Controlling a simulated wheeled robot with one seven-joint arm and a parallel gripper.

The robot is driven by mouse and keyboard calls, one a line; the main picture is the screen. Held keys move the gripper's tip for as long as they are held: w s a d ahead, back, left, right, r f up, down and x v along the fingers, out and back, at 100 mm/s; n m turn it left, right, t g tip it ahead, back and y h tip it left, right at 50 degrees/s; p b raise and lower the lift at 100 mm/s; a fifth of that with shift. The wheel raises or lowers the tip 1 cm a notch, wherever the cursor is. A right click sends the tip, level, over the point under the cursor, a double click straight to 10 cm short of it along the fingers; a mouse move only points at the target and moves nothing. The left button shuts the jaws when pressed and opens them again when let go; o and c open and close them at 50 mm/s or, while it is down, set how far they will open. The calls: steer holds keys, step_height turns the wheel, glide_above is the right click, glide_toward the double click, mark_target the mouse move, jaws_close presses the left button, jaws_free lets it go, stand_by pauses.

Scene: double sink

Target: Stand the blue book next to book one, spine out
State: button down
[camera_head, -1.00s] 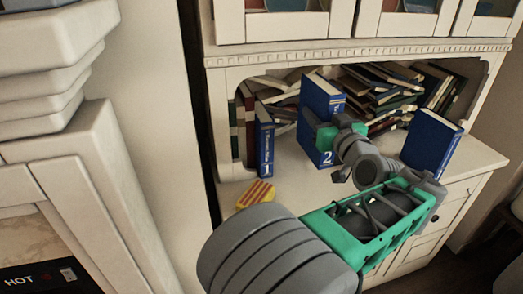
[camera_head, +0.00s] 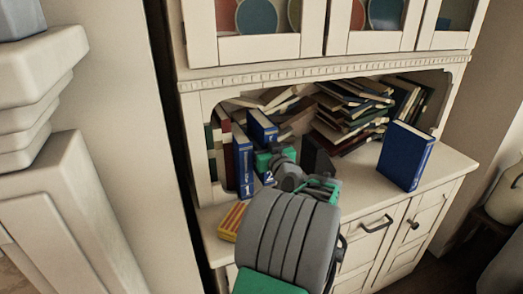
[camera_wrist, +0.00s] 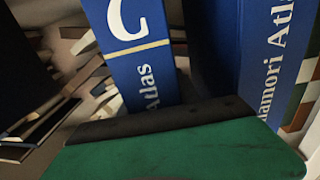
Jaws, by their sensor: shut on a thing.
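Book one (camera_head: 243,165) is blue with a white 1 on its spine and stands upright at the left of the cabinet niche, spine out. My gripper (camera_head: 272,160) is shut on the blue book marked 2 (camera_head: 262,127), just right of book one. Its spine faces out, and the arm hides much of it. In the wrist view, the held book's spine (camera_wrist: 143,60) rises behind my green finger. Book one's spine (camera_wrist: 285,70) is close at the right. I cannot tell whether the two books touch or whether the held book rests on the counter.
Another blue book (camera_head: 405,156) stands on the counter at the right. A messy pile of books (camera_head: 350,112) fills the back of the niche. A red-and-yellow striped item (camera_head: 232,220) lies at the counter's front left. The counter between the arm and the right blue book is clear.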

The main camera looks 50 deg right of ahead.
steer(key=shift+f, duration=1.3)
steer(key=shift+f+b, duration=0.2)
steer(key=shift+b, duration=0.1)
steer(key=c, duration=0.9)
jaws_free()
steer(key=shift+s, duration=0.1)
steer(key=shift+s+a+r+p, duration=0.1)
steer(key=shift+s+p, duration=0.05)
steer(key=shift+p, duration=0.15)
steer(key=b+v, duration=0.1)
steer(key=v, duration=1)
steer(key=shift+s+a, duration=0.2)
steer(key=shift+s, duration=0.1)
